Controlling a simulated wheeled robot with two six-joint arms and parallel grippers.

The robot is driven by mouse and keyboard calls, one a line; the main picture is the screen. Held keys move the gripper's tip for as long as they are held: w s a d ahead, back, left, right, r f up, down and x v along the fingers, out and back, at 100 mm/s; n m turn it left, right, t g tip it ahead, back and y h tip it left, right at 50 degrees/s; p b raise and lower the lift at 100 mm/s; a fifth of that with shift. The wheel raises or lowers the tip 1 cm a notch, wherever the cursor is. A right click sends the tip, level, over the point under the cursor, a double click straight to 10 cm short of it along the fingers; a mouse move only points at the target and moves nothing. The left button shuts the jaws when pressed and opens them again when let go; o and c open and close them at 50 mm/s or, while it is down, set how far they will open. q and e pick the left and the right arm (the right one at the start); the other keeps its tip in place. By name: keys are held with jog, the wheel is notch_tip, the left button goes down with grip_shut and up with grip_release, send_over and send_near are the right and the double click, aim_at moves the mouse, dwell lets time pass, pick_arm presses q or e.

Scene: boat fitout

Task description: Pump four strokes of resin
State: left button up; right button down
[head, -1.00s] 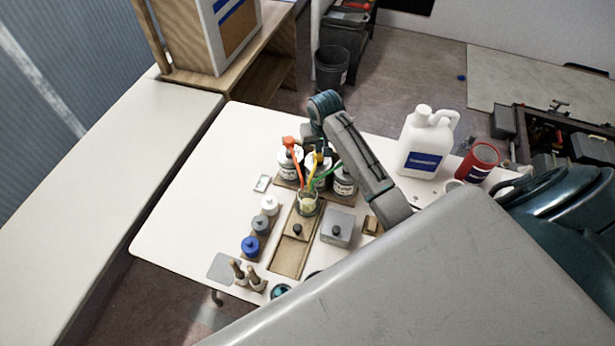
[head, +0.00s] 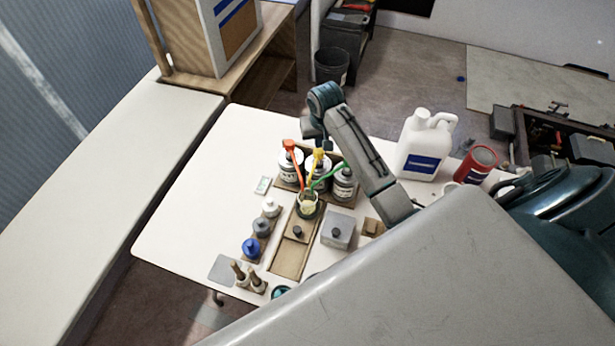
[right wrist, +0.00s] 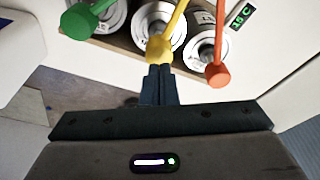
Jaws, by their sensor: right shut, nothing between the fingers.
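Three pump tins stand in a row on the white table: one with an orange pump (head: 289,146), one with a yellow pump (head: 318,153) and one with a green pump (head: 343,167). Their spouts lean in over a small cup (head: 307,204) with yellowish contents. My right gripper (head: 318,140) is shut and empty, just above the yellow pump head. In the right wrist view its closed fingertips (right wrist: 160,72) are right by the yellow head (right wrist: 160,48); I cannot tell whether they touch. Which tin holds resin is not readable. My left gripper is not in view.
A white jug (head: 423,150) and a red can (head: 476,164) stand right of my right arm. A grey box (head: 338,232), several small capped bottles (head: 262,227) and brushes (head: 240,272) sit nearer. A small green display (head: 263,185) lies left of the tins. The table's left side is clear.

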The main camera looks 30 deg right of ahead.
aim_at(319, 150)
jog(key=shift+f, duration=0.15)
dwell(0.4)
jog(key=shift+f+b, duration=0.4)
jog(key=shift+f, duration=1.4)
jog(key=shift+s+r, duration=0.1)
jog(key=shift+r+p, duration=0.4)
jog(key=shift+r, duration=1.5)
jog(key=shift+f, duration=0.15)
jog(key=shift+f+b, duration=0.4)
jog(key=shift+f, duration=1.45)
jog(key=shift+r, duration=0.1)
jog(key=shift+r+p, duration=0.4)
jog(key=shift+r, duration=1.5)
jog(key=shift+f, duration=0.15)
